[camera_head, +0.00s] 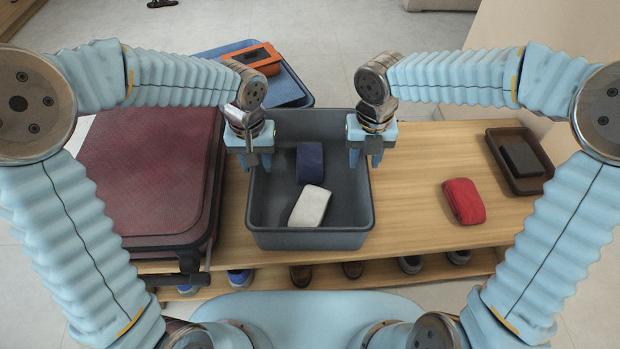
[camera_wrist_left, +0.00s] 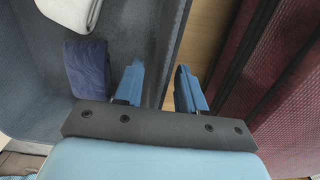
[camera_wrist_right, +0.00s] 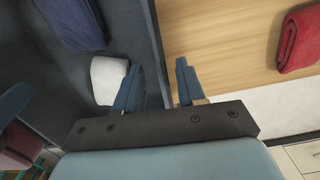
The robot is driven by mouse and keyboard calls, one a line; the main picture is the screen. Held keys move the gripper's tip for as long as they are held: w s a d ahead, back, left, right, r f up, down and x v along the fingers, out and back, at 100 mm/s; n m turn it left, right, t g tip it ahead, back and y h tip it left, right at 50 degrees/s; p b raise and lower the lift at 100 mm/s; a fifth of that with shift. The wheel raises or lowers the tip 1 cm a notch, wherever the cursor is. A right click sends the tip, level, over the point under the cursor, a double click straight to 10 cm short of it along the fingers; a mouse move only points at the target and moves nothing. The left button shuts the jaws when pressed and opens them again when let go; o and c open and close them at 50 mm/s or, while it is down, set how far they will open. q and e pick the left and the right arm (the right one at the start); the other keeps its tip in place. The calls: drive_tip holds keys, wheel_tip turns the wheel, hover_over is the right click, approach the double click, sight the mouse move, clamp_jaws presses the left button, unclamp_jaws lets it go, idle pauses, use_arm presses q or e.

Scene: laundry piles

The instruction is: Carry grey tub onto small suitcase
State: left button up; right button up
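The grey tub (camera_head: 318,239) sits on the wooden bench with a navy folded cloth (camera_head: 310,162) and a white folded cloth (camera_head: 310,206) inside. A dark red suitcase (camera_head: 150,170) lies flat just left of it. My left gripper (camera_head: 257,163) is at the tub's left rim. In the left wrist view its fingers (camera_wrist_left: 158,88) are apart, one inside the tub wall and one outside. My right gripper (camera_head: 365,160) is at the right rim. In the right wrist view its fingers (camera_wrist_right: 160,88) also stand apart on either side of the wall.
A red folded cloth (camera_head: 464,201) and a brown tray (camera_head: 537,184) holding a dark item lie on the wooden bench (camera_head: 415,180) to the right. Behind the tub is a blue flat case or tray (camera_head: 290,92) with an orange item (camera_head: 255,59). Several shoes stand below the bench.

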sight(259, 173)
use_arm(q)
drive_tip(key=shift+f, duration=2.25)
use_arm(e)
drive_tip(key=shift+f, duration=2.25)
use_arm(q)
clamp_jaws()
use_arm(e)
clamp_jaws()
